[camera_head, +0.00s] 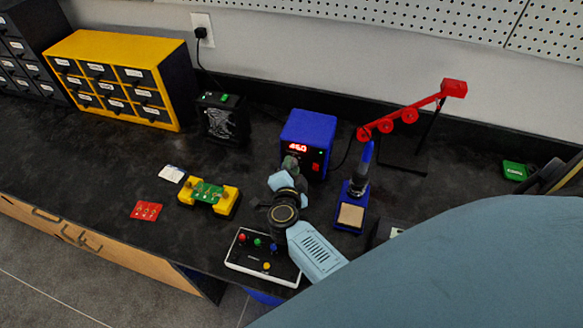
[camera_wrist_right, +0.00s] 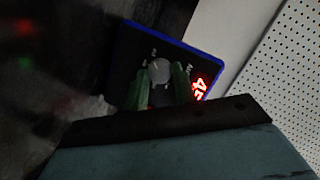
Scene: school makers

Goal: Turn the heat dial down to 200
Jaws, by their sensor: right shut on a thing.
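The soldering station is a blue box (camera_head: 312,128) with a black front panel, standing at the back middle of the bench. Its red display (camera_head: 298,148) looks like 450 or 460 in the head view; in the wrist view the display (camera_wrist_right: 199,86) is only partly visible. The grey heat dial (camera_wrist_right: 159,71) sits on the front panel between the two green fingertips of my right gripper (camera_wrist_right: 163,84), which is shut on it. In the head view my right gripper (camera_head: 290,164) hides the dial. My left gripper is in neither view.
The soldering iron in its stand (camera_head: 353,188) is close on the right, with a red jointed arm (camera_head: 410,112) behind it. A yellow board holder (camera_head: 228,203) and a white-edged button box (camera_head: 262,262) are to the left and front. A yellow drawer cabinet (camera_head: 125,48) stands back left.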

